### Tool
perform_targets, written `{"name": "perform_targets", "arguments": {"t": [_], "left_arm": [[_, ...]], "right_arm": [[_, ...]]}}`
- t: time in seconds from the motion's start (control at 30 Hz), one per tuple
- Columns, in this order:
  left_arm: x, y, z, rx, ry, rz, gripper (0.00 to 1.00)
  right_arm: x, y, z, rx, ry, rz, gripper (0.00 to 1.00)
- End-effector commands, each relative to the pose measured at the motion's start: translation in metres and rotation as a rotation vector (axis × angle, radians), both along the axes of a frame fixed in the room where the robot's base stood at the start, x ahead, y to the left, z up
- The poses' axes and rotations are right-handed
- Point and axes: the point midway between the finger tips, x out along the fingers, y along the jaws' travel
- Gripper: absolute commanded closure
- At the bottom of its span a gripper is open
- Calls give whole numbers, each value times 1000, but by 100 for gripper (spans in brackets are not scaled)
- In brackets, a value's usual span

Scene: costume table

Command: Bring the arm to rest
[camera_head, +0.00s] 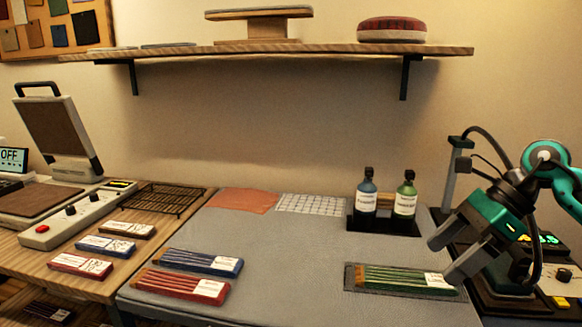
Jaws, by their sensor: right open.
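My right arm comes in from the right edge with teal and dark links. Its gripper (443,260) hangs over the right part of the grey mat, pointing down and left. Its two grey fingers are apart with nothing visible between them. The fingertips are near a green striped bundle with a white label (400,278) on a dark pad; I cannot tell the exact height above it. My left gripper is not in view.
A black holder with a blue bottle (366,199) and a green bottle (404,203) stands just left of my right gripper. A blue bundle (200,262) and a red bundle (180,284) lie on the mat (290,260). A shelf (280,49) spans the wall. The mat's middle is clear.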

Motion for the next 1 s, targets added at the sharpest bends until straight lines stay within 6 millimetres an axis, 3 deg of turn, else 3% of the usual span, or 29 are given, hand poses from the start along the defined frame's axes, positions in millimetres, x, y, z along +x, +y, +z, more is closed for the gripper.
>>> {"name": "perform_targets", "arguments": {"t": [0.1, 0.3, 0.43, 0.57, 0.67, 0.8, 0.93, 0.97, 1.0], "left_arm": [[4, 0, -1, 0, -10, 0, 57], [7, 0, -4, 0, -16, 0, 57], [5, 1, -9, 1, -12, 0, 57], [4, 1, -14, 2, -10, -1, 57], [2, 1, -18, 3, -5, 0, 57], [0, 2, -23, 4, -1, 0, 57], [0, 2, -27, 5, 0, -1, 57], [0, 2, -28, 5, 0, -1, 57], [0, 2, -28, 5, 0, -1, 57]], "right_arm": [[-5, 56, -25, 226, 68, -27, 12], [-18, 140, -45, 711, 297, -192, 12], [-21, 169, -51, 1045, 528, -394, 12], [-18, 172, -70, 1346, 804, -655, 12], [-16, 161, -99, 1552, 1033, -896, 12], [-26, 136, -163, 1790, 1372, -1287, 12], [-60, 114, -240, 1947, 1681, -1703, 12], [-71, 110, -257, -1912, -1694, 1746, 12], [-87, 105, -278, -1785, -1630, 1717, 12]]}}
